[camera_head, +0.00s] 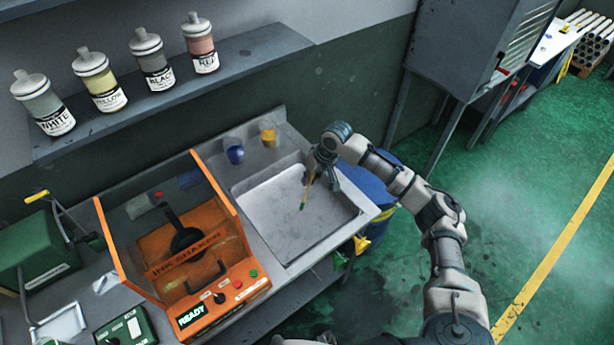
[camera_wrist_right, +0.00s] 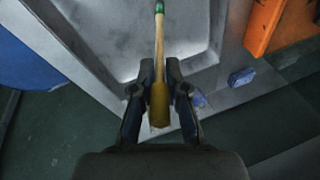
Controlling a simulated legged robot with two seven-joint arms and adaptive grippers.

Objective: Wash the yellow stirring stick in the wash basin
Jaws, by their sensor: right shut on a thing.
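My right gripper (camera_head: 326,165) is above the right part of the wash basin (camera_head: 262,222), a pale grey square sink in the counter. It is shut on the yellow stirring stick (camera_head: 306,190), which hangs down tilted with its green end low over the basin. In the right wrist view the fingers (camera_wrist_right: 160,100) close on both sides of the stick's wide yellow part (camera_wrist_right: 160,104), and the green tip (camera_wrist_right: 159,7) points away over the basin. I cannot tell whether the tip touches the basin floor. My left gripper is not in view.
An orange ink shaker (camera_head: 190,250) with a clear guard stands left of the basin. A blue cup (camera_head: 235,152) and a yellow cup (camera_head: 269,137) stand behind the basin. A blue barrel (camera_head: 372,186) is at its right. Labelled ink bottles (camera_head: 98,80) line the shelf.

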